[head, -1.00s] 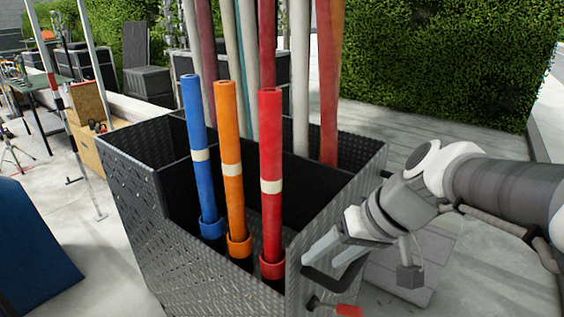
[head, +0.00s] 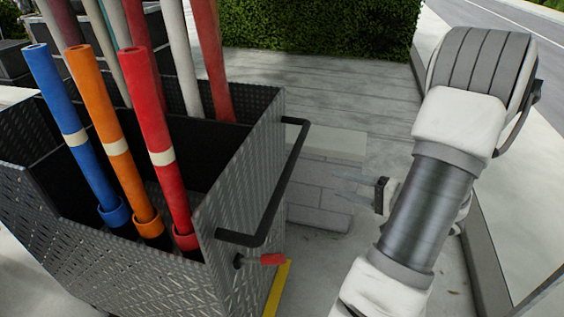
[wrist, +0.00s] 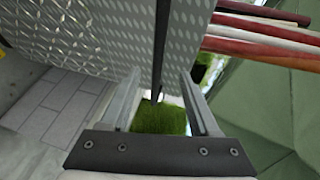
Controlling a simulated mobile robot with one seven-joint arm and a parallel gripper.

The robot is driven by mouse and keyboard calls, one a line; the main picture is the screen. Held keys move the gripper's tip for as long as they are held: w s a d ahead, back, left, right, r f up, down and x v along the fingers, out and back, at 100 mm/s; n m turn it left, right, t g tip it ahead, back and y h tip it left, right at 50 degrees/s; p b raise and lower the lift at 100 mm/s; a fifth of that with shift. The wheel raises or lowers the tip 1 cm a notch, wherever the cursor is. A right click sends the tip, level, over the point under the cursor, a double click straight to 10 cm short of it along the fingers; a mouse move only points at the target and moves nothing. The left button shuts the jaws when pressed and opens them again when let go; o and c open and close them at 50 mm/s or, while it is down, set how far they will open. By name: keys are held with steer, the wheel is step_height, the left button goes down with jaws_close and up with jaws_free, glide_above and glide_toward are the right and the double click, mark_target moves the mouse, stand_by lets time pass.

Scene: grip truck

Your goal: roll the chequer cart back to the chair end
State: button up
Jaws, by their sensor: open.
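The chequer cart (head: 225,225) is a dark, diamond-plate metal box at the left of the head view. Its black bar handle (head: 279,187) sticks out from the right end wall. A small red-gripped lever (head: 272,259) sits below the handle. My gripper (head: 348,188) is open and empty, to the right of the handle and apart from it. In the wrist view the cart's plate wall (wrist: 85,35) fills the upper left, and the handle (wrist: 159,50) shows as a dark upright bar in line with the gap between my open fingers (wrist: 160,80). No chair shows.
Blue (head: 62,110), orange (head: 105,120) and red (head: 150,120) tubes stand in the cart, with several longer poles behind. A low pale block wall (head: 320,185) lies beyond the handle. A yellow strip (head: 278,290) runs beside the cart. A hedge (head: 320,25) stands behind the paving.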

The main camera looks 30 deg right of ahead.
mark_target(289, 167)
steer(key=x, duration=0.5)
steer(key=p+x, duration=0.1)
steer(key=x, duration=1.1)
steer(key=shift+w+d+p, duration=0.1)
steer(key=shift+d+p, duration=0.2)
steer(key=shift+d, duration=0.05)
jaws_close()
stand_by(0.6)
